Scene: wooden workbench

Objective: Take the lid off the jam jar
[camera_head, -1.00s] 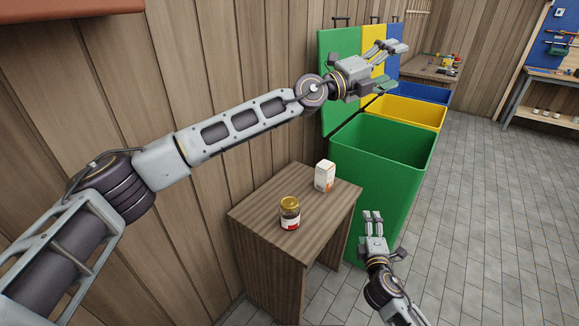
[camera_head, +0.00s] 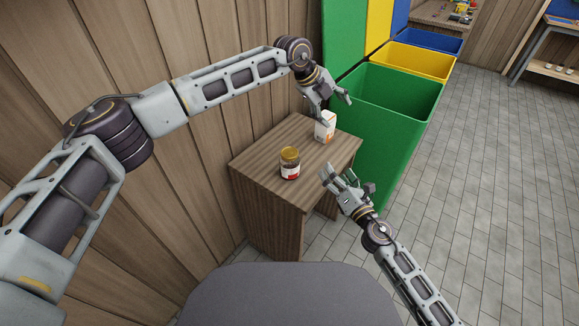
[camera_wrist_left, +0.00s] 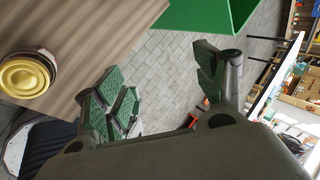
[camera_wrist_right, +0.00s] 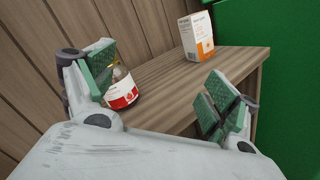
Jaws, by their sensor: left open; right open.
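The jam jar (camera_head: 290,168) stands upright on the small wooden table, with its gold lid (camera_head: 290,154) on top. In the left wrist view the lid (camera_wrist_left: 27,74) shows from above at the left edge. In the right wrist view the jar (camera_wrist_right: 121,92) is partly hidden behind a finger. My left gripper (camera_head: 335,106) is open and empty, above and beside the carton at the table's far side. My right gripper (camera_head: 339,178) is open and empty, to the right of the jar near the table's right edge, with its fingers towards the jar.
A white and orange carton (camera_head: 325,127) stands on the table (camera_head: 262,160) behind the jar. Green (camera_head: 400,95), yellow (camera_head: 425,62) and blue (camera_head: 436,42) bins stand beyond the table. A plank wall runs along the left. The table top around the jar is clear.

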